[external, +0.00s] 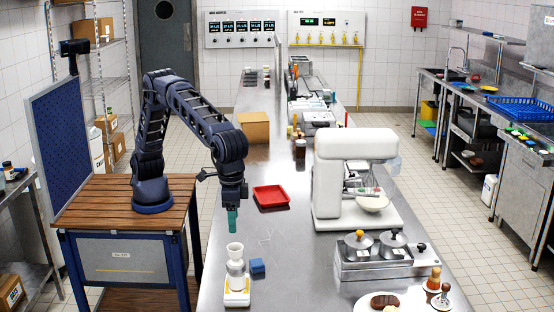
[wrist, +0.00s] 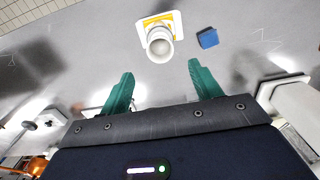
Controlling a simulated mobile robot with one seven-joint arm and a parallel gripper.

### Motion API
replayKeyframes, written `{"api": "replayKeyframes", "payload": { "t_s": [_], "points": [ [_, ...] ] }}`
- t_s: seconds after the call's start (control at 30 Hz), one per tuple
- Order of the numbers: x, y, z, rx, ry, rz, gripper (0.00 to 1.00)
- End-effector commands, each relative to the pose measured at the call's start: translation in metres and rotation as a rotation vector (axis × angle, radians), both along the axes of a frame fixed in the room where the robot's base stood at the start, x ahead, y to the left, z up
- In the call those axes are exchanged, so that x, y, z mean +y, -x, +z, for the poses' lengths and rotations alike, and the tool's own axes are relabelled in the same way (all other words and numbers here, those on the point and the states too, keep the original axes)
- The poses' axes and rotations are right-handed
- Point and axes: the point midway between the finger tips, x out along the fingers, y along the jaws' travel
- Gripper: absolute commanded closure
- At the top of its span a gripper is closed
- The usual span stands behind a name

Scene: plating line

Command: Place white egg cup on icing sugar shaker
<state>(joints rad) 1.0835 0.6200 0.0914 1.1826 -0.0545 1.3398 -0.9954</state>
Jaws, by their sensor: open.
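A white egg cup (external: 235,251) with a flared, open top stands upright on a pale, narrow body that looks like the icing sugar shaker (external: 236,282). In the wrist view the egg cup (wrist: 160,43) is seen from above, its round mouth facing the camera, and it hides most of what is under it. My gripper (external: 232,231) points down just above the egg cup. In the wrist view my gripper (wrist: 161,70) has its teal fingers spread apart with nothing between them, and the cup lies beyond the tips, apart from them.
The stack stands on a white and yellow base (external: 237,299). A blue block (external: 257,266) lies close to its right. A red tray (external: 271,196) lies farther back. A white mixer (external: 330,185) and a metal unit with lidded pots (external: 375,265) stand to the right.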

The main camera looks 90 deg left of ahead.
Motion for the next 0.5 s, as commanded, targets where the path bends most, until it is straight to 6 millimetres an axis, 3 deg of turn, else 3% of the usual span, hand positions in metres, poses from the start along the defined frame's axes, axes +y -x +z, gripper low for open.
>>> {"api": "replayKeyframes", "payload": {
  "t_s": [0.37,0.5],
  "points": [
    [0.003,-0.001,0.015,-0.001,0.001,0.001,0.37],
    [0.029,-0.017,0.029,-0.006,0.013,0.008,0.37]
  ]
}}
